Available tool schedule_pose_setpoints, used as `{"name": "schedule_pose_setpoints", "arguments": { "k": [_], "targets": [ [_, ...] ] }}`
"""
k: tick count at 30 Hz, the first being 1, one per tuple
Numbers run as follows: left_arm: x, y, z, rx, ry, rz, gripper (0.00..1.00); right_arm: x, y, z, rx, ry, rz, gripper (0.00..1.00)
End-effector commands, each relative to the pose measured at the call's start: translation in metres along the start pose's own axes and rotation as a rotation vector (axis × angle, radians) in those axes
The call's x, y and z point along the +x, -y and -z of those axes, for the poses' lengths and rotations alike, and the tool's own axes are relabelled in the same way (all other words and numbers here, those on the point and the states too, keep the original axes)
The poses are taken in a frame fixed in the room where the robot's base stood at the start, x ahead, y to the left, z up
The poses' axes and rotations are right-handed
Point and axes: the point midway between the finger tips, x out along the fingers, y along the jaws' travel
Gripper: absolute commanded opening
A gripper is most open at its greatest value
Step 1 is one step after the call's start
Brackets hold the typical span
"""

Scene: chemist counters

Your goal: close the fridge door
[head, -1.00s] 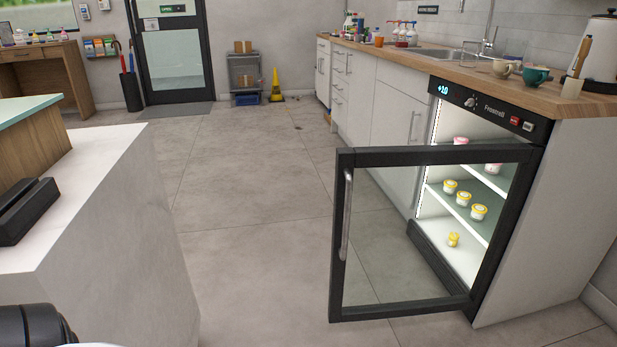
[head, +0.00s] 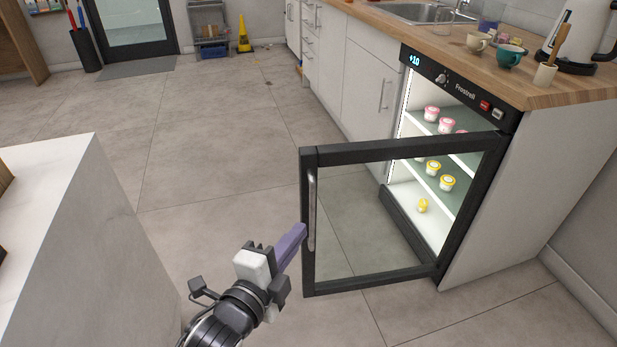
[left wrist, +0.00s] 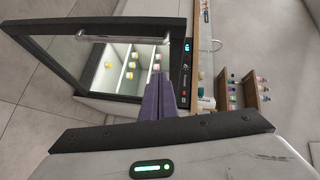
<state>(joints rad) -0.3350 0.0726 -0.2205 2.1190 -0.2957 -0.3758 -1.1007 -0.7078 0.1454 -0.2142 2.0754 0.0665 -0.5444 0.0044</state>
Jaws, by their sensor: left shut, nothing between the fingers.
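The fridge (head: 460,92) stands under the counter at the right, its lit inside in view. Its glass door (head: 400,151) stands wide open, hinged at the right, with a black frame and a metal handle (head: 311,210) near its left edge. The door also shows in the left wrist view (left wrist: 62,42), with the handle (left wrist: 110,35) across it. My left gripper (head: 298,234) is shut and empty, its purple fingers at the left edge of the door frame, below the handle's middle. I cannot tell whether they touch it. The fingers also show in the left wrist view (left wrist: 157,97). My right gripper is out of view.
Small pink-lidded and yellow-lidded jars stand on the fridge shelves. Cups (head: 510,56) and a white kettle (head: 582,35) stand on the wooden counter above. A white counter (head: 75,235) is at the left. The floor between is clear.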

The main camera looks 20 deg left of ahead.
Motion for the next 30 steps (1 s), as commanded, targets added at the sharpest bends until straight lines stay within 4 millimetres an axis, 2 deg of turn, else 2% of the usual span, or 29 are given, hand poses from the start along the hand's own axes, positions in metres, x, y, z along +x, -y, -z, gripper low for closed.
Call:
{"name": "schedule_pose_setpoints", "arguments": {
  "k": [1,7,18,22,30],
  "targets": [
    [0.003,0.007,0.001,0.031,-0.001,0.014,0.00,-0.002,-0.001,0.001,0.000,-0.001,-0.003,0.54],
    [0.028,0.007,0.001,0.049,-0.002,0.024,0.00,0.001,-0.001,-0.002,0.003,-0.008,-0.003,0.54],
    [0.106,0.008,0.001,0.045,-0.003,0.021,0.00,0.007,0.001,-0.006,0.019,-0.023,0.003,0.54],
    [0.118,0.009,-0.016,0.048,-0.001,0.020,0.00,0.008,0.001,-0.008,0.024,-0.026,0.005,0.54],
    [0.129,0.010,-0.027,0.046,-0.002,0.019,0.00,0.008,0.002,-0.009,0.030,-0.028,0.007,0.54]
  ]
}}
